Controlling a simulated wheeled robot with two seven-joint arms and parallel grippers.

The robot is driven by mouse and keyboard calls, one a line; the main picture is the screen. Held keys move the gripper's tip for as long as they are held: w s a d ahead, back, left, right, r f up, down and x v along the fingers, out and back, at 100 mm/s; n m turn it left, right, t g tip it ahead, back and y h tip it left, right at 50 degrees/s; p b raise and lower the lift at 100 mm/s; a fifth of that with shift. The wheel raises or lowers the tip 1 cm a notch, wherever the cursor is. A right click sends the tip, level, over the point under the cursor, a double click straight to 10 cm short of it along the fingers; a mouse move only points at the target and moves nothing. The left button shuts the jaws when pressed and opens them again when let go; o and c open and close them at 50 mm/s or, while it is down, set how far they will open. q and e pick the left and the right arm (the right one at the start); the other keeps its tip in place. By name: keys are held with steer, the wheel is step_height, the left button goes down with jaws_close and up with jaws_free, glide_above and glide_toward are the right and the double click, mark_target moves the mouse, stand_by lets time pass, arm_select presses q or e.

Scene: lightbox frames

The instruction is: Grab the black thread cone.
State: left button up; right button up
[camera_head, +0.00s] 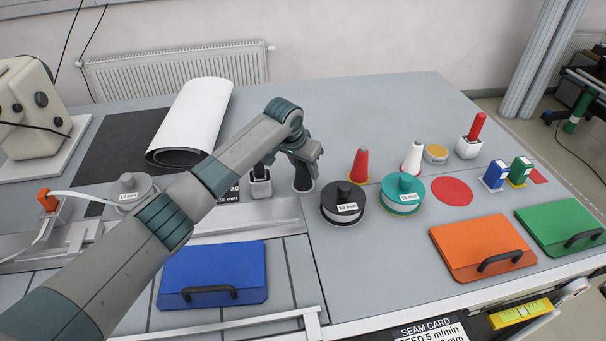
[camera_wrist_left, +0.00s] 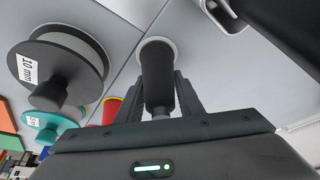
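The black thread cone (camera_head: 302,181) stands upright on the grey table, in line with a red and a white cone. My left gripper (camera_head: 303,162) is directly above it, pointing down, and hides the cone's upper part in the head view. In the left wrist view the black cone (camera_wrist_left: 157,72) stands between the two fingers, its base on a pale ring. The fingers flank its narrow upper part and look spread, with a small gap at the right one. My right gripper is not in view.
A red cone (camera_head: 359,166) and a black 10 mm reel (camera_head: 342,211) stand close to the right. A small black-topped holder (camera_head: 260,184) is just left. A teal reel (camera_head: 402,196) and a white cone (camera_head: 412,158) stand farther right. The table behind is clear.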

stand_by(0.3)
arm_select(q)
steer(key=shift+r+b, duration=0.6)
steer(key=shift+r, duration=0.25)
steer(key=shift+d+r+b, duration=0.25)
steer(key=shift+r+b, duration=0.45)
steer(key=shift+r, duration=0.5)
steer(key=s+d+r+b, duration=0.1)
steer(key=d+r, duration=0.1)
steer(key=d, duration=0.1)
steer(key=s+d+r+b, duration=0.1)
steer(key=d+r, duration=0.1)
steer(key=d, duration=0.2)
steer(key=s+d+r+b, duration=0.2)
steer(key=d+r, duration=0.1)
steer(key=shift+d, duration=0.2)
steer(key=shift+s+f, duration=0.1)
